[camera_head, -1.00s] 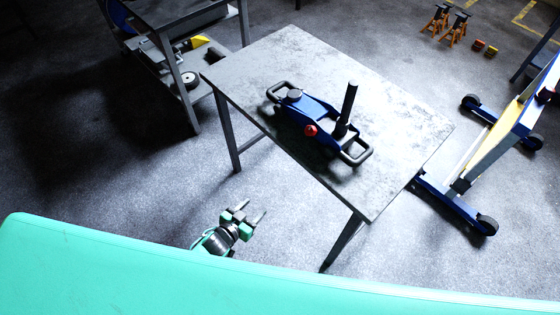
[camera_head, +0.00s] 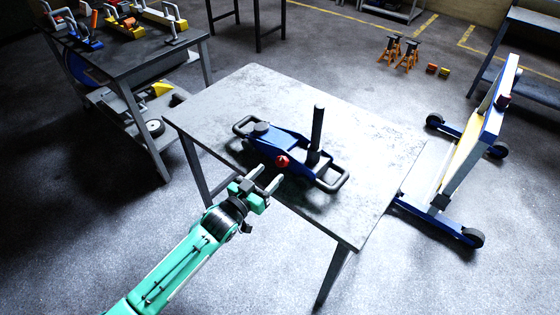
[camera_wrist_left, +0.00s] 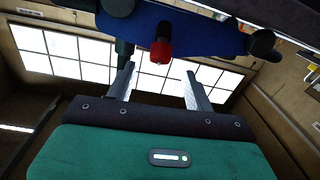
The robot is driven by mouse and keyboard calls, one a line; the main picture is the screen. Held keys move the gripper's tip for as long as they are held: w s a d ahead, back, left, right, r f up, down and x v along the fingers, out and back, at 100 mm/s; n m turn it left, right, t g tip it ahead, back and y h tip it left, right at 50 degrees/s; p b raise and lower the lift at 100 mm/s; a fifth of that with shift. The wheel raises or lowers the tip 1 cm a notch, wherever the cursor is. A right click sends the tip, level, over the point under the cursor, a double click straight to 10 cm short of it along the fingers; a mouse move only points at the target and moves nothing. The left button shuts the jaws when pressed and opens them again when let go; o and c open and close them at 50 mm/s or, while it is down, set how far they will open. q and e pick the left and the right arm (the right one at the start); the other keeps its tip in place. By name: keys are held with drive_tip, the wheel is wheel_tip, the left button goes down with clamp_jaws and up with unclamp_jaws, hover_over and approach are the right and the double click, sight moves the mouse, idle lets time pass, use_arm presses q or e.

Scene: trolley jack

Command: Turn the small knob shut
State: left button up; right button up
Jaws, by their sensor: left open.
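The small red knob (camera_head: 282,161) sits on the near side of the blue trolley jack (camera_head: 290,146), which lies on the grey table (camera_head: 375,145). My left gripper (camera_head: 266,180) is open and empty just short of the knob, near the table's near-left edge. In the left wrist view the red knob (camera_wrist_left: 161,45) appears ahead of and above the two spread fingers (camera_wrist_left: 160,85), apart from them. The blue jack body (camera_wrist_left: 205,35) is behind it. My right gripper is not in view.
The jack's black upright handle post (camera_head: 317,135) rises right of the knob. A workbench (camera_head: 125,55) with tools stands at the left. A blue wheeled frame (camera_head: 470,160) stands at the right of the table. Open floor lies in front.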

sight(278, 164)
use_arm(q)
drive_tip(key=x, duration=0.6)
drive_tip(key=shift+w+d+p, duration=0.2)
drive_tip(key=shift+w+p, duration=0.1)
drive_tip(key=shift+p, duration=0.1)
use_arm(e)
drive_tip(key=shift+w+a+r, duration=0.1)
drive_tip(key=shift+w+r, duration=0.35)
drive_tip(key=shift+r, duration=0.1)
use_arm(q)
drive_tip(key=c, duration=1)
drive_tip(key=shift+m+g+h+b, duration=0.4)
drive_tip(key=shift+m+g+h, duration=0.15)
drive_tip(key=shift+m, duration=0.55)
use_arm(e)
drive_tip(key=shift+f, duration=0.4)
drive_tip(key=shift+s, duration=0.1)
use_arm(q)
drive_tip(key=o, duration=1)
